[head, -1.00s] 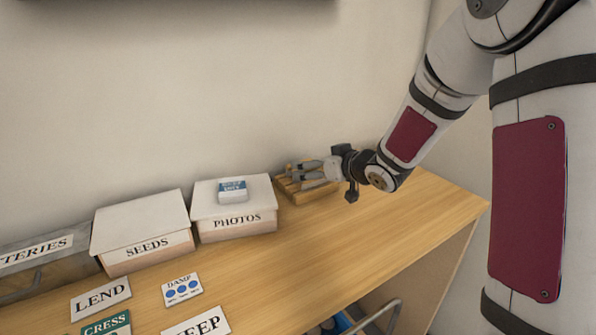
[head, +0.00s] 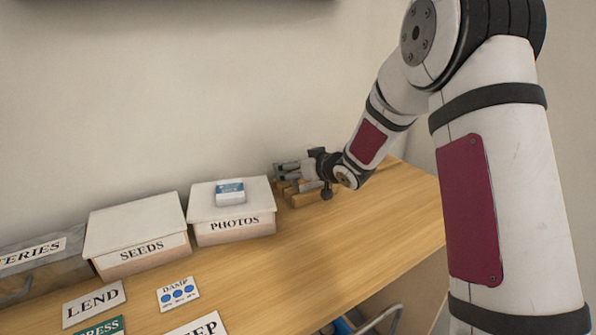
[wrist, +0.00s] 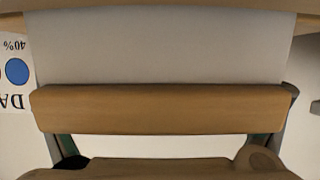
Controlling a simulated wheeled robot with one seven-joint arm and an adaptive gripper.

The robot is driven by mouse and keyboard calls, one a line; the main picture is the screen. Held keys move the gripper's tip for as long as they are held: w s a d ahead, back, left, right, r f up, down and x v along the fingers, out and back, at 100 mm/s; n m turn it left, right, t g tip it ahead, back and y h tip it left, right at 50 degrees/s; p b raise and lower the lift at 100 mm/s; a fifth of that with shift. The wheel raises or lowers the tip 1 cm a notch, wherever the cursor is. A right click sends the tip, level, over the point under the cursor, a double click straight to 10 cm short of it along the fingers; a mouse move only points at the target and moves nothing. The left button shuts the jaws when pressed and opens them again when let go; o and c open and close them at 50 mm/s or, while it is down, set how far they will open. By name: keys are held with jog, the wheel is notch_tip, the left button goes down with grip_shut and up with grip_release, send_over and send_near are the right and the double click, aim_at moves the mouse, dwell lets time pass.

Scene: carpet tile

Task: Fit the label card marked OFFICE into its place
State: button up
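No card marked OFFICE can be read in either view. My gripper (head: 281,171) is low over a slatted wooden rack (head: 303,199) right of the PHOTOS box, partly hiding it. In the wrist view, the fingers of my gripper (wrist: 163,148) stand wide apart at the left and right, with a wooden bar (wrist: 160,109) across the view. A plain pale panel (wrist: 160,48) rises behind the bar. I cannot tell whether it is a card's blank face. I see nothing clearly held between the fingers.
The PHOTOS box (head: 234,232) carries a small blue-and-white packet (head: 229,192). The SEEDS box (head: 140,261) and a grey bin (head: 45,268) stand further left. The right worktop (head: 350,230) is clear.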

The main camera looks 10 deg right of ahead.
jog(key=shift+f, duration=0.2)
jog(key=shift+c, duration=0.5)
jog(key=shift+s+d+f, duration=0.1)
jog(key=c, duration=0.8)
jog(key=shift+c, duration=0.4)
